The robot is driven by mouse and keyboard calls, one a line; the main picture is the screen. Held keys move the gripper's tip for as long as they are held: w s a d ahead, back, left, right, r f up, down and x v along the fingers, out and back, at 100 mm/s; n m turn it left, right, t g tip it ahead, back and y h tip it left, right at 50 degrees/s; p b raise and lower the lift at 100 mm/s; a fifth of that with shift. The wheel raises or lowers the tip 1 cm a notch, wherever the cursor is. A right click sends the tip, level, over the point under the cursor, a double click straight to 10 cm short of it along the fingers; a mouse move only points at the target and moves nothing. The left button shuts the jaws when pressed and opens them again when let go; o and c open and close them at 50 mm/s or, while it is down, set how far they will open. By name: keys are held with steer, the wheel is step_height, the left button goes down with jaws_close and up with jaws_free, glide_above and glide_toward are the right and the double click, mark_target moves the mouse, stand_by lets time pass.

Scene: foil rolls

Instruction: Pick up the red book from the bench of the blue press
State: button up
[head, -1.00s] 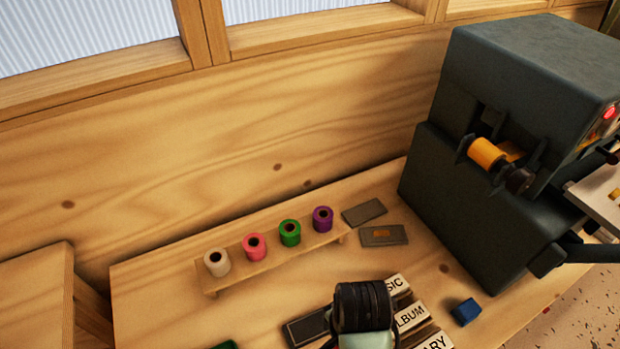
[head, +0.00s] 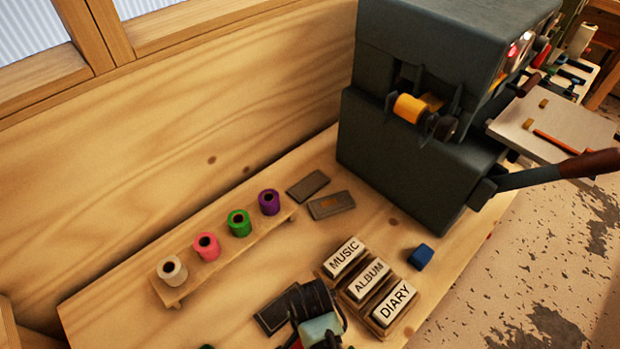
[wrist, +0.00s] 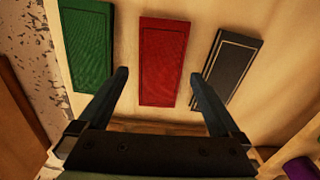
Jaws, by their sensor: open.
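The red book (wrist: 163,45) lies flat in the wrist view, between a green book (wrist: 86,50) on its left and a black book (wrist: 230,65) on its right. My gripper (wrist: 158,75) is open and empty, its fingers spread to either side of the red book's lower part in the picture. I cannot tell its height above the book. In the head view, the dark blue-grey press (head: 390,150) stands on the wooden bench (head: 110,310) with a yellow roll on its side.
A low wooden rack (head: 190,292) holds white, pink, green and purple rolls. Two grey plates (head: 331,204) lie beside it. Blocks marked MUSIC, ALBUM and DIARY (head: 394,303) sit in a holder near my arm. A small blue block (head: 420,257) lies near the press.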

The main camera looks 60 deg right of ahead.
step_height(320, 180, down, 2)
steer(key=shift+f, duration=0.1)
steer(key=c, duration=1.3)
